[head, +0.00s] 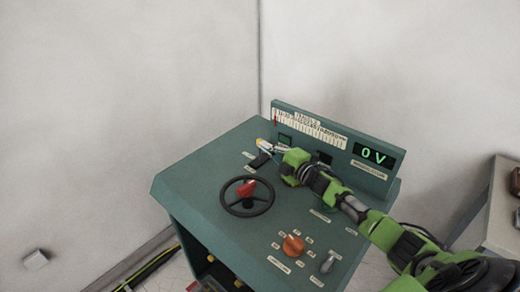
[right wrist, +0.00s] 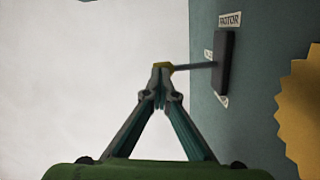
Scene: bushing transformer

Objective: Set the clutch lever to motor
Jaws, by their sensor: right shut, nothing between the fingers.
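The clutch lever is a thin dark rod on a dark slotted plate (right wrist: 224,65), with a yellow tip (right wrist: 163,66) at its free end. In the right wrist view the rod stands out nearly straight from the panel. A MOTOR label (right wrist: 230,19) sits at the plate's upper end, with other labels partly hidden. The plate (head: 260,160) also shows in the head view, near the console's back left. My right gripper (right wrist: 160,95) is shut, with its fingertips right at the yellow tip. I cannot tell whether they touch. The left gripper is out of view.
The green console (head: 190,180) carries a black handwheel with a red centre (head: 247,195), an orange knob (head: 293,245), a grey switch (head: 327,263) and a display reading 0 V (head: 373,154). A yellow toothed-edged shape (right wrist: 302,110) stands at the right of the wrist view.

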